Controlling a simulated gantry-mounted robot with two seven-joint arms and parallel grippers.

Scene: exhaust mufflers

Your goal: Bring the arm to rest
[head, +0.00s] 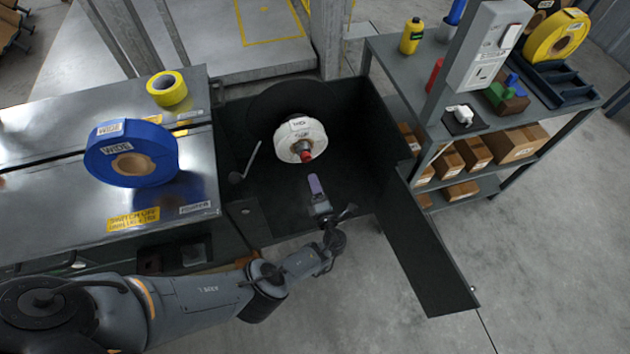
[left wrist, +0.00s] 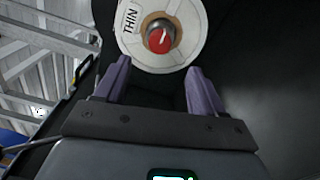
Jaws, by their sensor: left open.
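My left gripper (head: 317,192) reaches in from the left, inside the black open box (head: 240,130). In the left wrist view the left gripper (left wrist: 158,85) has its two purple fingers spread wide apart with nothing between them. A white roll labelled THIN (head: 300,139) sits on a spindle with a red tip at the back of the box. In the left wrist view the white roll (left wrist: 130,45) is just beyond the fingertips, apart from them. My right gripper is not in view.
A blue roll labelled WIDE (head: 150,170) and a yellow tape roll (head: 167,88) lie on the metal table at left. A grey shelf (head: 400,60) with boxes stands at right. The box's black door (head: 430,250) hangs open to the right. A bent lever (head: 246,163) stands beside the white roll.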

